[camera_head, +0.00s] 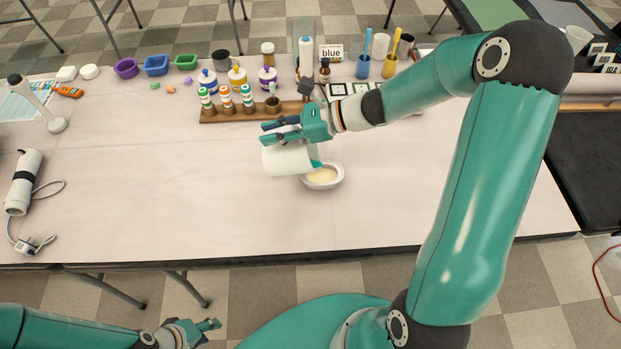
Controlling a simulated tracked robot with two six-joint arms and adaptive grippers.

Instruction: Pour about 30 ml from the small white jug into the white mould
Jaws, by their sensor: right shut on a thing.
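My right gripper (291,128) is shut on the small white jug (287,160) and holds it just above the table, at the upper left of the white mould. The jug looks tilted toward the mould, but its spout and any stream are hidden. The white mould (338,182) is a round dish on the table with a pale cream filling in it; the jug overlaps its upper left side. My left gripper (208,332) is low in the view, in front of the table and away from it; its fingertips are small, and I cannot tell whether they are open.
A wooden rack (228,112) with several small bottles stands just behind the jug. Coloured tubs (156,66) and two brush cups (363,68) line the back. A white corded tool (24,182) lies at the left. The table's front middle is clear.

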